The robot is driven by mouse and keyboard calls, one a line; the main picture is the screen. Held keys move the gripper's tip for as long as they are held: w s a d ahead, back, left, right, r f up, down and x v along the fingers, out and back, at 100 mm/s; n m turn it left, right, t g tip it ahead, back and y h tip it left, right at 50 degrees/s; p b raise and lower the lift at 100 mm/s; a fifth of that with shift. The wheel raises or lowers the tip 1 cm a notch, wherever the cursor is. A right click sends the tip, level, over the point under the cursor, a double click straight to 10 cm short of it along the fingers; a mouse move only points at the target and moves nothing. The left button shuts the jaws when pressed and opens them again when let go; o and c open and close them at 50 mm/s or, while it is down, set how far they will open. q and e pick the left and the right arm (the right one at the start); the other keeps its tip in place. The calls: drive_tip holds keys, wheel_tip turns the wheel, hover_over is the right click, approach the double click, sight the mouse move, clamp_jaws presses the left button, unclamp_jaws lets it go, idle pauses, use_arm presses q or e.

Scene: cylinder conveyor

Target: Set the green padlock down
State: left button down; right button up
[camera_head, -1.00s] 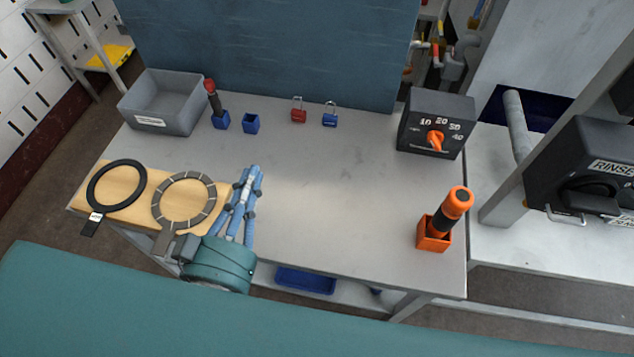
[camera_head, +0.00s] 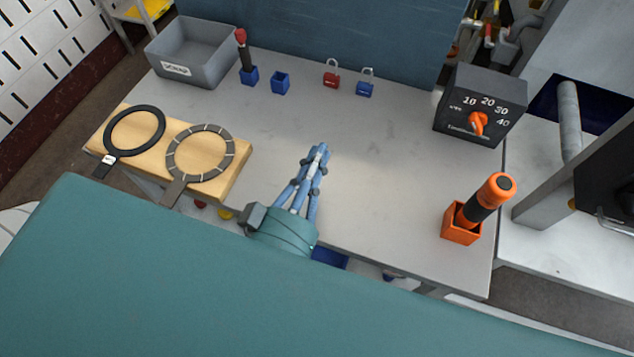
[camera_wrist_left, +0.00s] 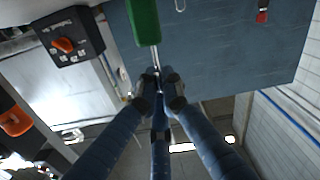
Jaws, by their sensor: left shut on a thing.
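The green padlock (camera_wrist_left: 145,22) shows in the left wrist view as a green body with a thin metal shackle running toward my fingertips. My left gripper (camera_wrist_left: 158,88) is shut on it at the shackle end. In the head view my left gripper (camera_head: 318,152) is over the front middle of the grey table (camera_head: 375,190), with its fingers together. The padlock cannot be made out there. My right gripper is in neither view.
A red padlock (camera_head: 331,79) and a blue padlock (camera_head: 365,87) are at the back. A wooden board (camera_head: 236,172) with two rings is left; a grey bin (camera_head: 212,66) is back left. A dial box (camera_head: 499,95) and orange holder (camera_head: 459,228) are right. The table's middle is clear.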

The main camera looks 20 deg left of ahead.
use_arm(q)
drive_tip(key=shift+f, duration=0.8)
wheel_tip(320, 180, down, 4)
drive_tip(key=shift+r+b, duration=0.25)
drive_tip(key=shift+b, duration=0.75)
drive_tip(key=shift+f, duration=0.2)
drive_tip(key=c, duration=1.9)
unclamp_jaws()
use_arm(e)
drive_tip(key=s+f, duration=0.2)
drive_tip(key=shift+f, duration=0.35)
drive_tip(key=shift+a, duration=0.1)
